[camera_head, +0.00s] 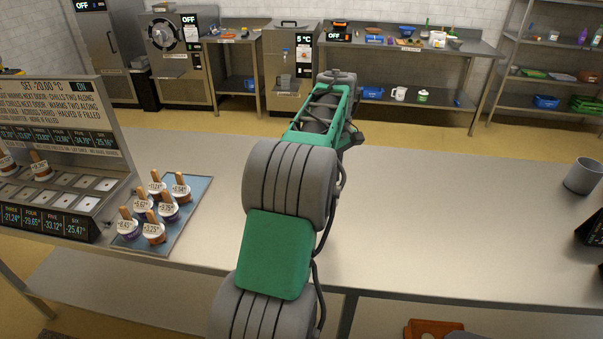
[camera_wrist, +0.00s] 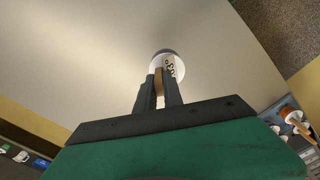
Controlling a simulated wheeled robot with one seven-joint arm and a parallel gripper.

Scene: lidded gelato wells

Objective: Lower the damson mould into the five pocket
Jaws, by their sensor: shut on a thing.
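In the wrist view my gripper (camera_wrist: 160,82) is shut on the wooden stick of a mould (camera_wrist: 166,63). The mould has a round white label and a darker rim; its flavour colour is hidden and the label is unreadable. In the head view my arm reaches across the counter, well right of the wells, and hides the fingers and the held mould. The chilling cabinet (camera_head: 70,205) stands at the left with rows of pale pockets. A display reading FIVE, -33.12° (camera_head: 54,223) is on its front. Two moulds with sticks (camera_head: 40,168) stand in its back row.
A blue tray (camera_head: 190,212) beside the cabinet holds several labelled moulds, some orange, some purple. A grey cup (camera_head: 583,176) stands at the counter's right. The middle of the counter (camera_head: 430,210) is clear. Machines and shelves line the back wall.

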